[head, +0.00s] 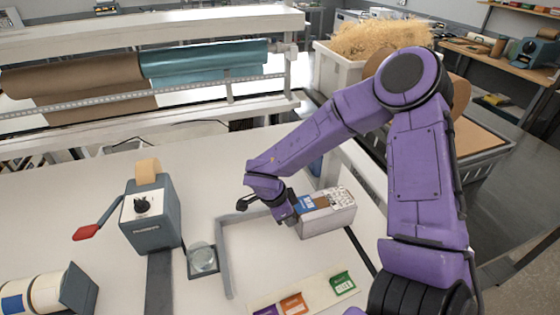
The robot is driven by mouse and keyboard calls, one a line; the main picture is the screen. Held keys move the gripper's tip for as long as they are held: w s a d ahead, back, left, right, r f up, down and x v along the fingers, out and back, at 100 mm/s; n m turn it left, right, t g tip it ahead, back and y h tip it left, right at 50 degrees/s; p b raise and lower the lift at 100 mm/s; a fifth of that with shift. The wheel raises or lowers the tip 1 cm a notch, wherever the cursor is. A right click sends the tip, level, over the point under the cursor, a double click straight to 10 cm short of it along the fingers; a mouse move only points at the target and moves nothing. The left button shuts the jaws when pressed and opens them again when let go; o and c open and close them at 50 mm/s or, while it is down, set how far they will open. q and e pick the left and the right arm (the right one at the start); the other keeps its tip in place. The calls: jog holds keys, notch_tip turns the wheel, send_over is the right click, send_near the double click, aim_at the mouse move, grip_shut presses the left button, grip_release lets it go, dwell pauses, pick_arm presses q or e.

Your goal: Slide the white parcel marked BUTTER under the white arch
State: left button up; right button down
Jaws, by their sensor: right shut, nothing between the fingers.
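A white box-shaped parcel (328,219) with a blue label, a brown patch and dark print on top lies on the white table, right of centre. Its lettering is too small to read. My right gripper (291,221) is shut and empty, low at the parcel's left end. I cannot tell whether it touches the parcel. My purple right arm covers part of the table behind the parcel. I cannot make out a white arch for certain near it. My left gripper is not in view.
A grey hand-cranked device (152,222) and a small glass-topped block (202,259) stand to the left. Coloured cards (294,303) lie in front. A white frame (150,31) with brown and teal rolls stands behind. A straw-filled white bin (340,68) is at the back right.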

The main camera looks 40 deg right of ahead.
aim_at(300, 209)
jog(key=shift+s+d, duration=0.25)
jog(key=shift+d, duration=0.4)
jog(key=shift+s+d, duration=0.25)
jog(key=shift+d, duration=0.35)
jog(key=shift+s+d, duration=0.3)
jog(key=shift+d, duration=0.4)
jog(key=shift+s+d, duration=0.3)
jog(key=shift+d, duration=0.4)
jog(key=shift+d, duration=0.15)
jog(key=shift+w+a, duration=0.2)
jog(key=shift+a, duration=0.25)
jog(key=shift+w+a, duration=0.2)
jog(key=shift+a, duration=0.25)
jog(key=shift+r, duration=0.15)
jog(key=s+d+v, duration=0.1)
jog(key=v, duration=0.8)
jog(key=shift+w+r, duration=0.2)
jog(key=shift+r, duration=0.45)
